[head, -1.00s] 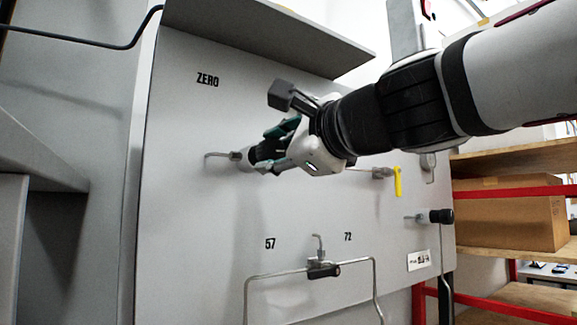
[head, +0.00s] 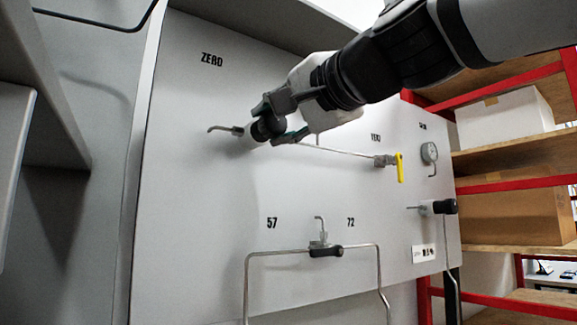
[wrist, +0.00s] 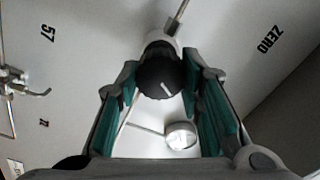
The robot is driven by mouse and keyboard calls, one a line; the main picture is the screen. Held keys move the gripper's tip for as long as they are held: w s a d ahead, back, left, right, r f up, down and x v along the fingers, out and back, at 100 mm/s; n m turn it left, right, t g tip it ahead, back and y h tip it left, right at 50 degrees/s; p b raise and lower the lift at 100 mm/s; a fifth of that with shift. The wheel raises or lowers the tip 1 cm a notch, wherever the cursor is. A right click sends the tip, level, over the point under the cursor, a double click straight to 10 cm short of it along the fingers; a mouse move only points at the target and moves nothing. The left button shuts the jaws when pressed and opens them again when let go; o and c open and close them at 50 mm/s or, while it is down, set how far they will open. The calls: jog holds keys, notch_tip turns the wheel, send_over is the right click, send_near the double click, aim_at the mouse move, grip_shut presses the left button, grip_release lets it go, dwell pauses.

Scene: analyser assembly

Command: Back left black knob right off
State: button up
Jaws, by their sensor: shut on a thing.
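The back left black knob (head: 266,128) sits on a metal valve at the upper left of the grey panel, below the word ZERO. In the wrist view the round black knob (wrist: 160,78) faces me with a white line on its face. My gripper (head: 274,127) is around the knob, its green-padded fingers on either side; in the wrist view my gripper (wrist: 161,70) is shut on it. The fingers partly hide the knob in the head view.
A yellow-handled valve (head: 398,167) is right of the knob on the same panel (head: 190,200). A second black knob (head: 444,206) is at the panel's right edge. A black-handled valve (head: 325,251) sits low between 57 and 72.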

jog(key=n+b, duration=0.3)
jog(key=n, duration=0.2)
jog(key=shift+n, duration=0.4)
dwell(0.4)
jog(key=o, duration=1.2)
jog(key=shift+c, duration=0.2)
jog(key=v, duration=1.2)
